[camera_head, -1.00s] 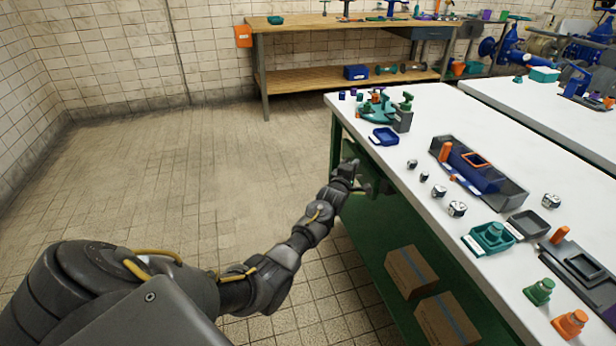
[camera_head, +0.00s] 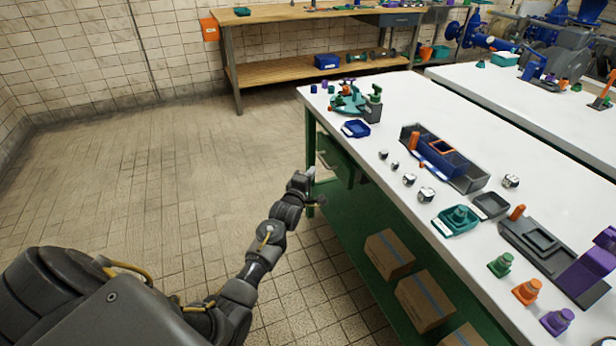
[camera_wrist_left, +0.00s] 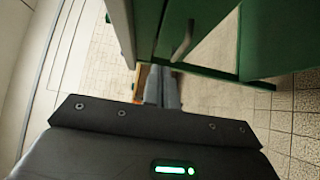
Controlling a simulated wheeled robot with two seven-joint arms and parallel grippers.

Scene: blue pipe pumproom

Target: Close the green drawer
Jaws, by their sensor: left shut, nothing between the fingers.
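The green drawer (camera_head: 335,157) sits under the near left corner of the white-topped green workbench. Its front looks close to the bench frame in the head view, but I cannot tell whether a small gap remains. In the wrist view a grey handle (camera_wrist_left: 181,42) shows on a green panel. My left gripper (camera_head: 310,172) is shut and empty, just in front of and below the drawer front, beside the bench leg. Its fingers (camera_wrist_left: 161,82) also show in the left wrist view, near the green panel's lower edge; contact cannot be told. My right gripper is not in view.
The workbench top (camera_head: 455,130) holds trays, several dice-like cubes and coloured parts. Cardboard boxes (camera_head: 388,254) stand on its lower green shelf. A wooden bench (camera_head: 300,70) stands at the back wall. The tiled floor to the left is clear.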

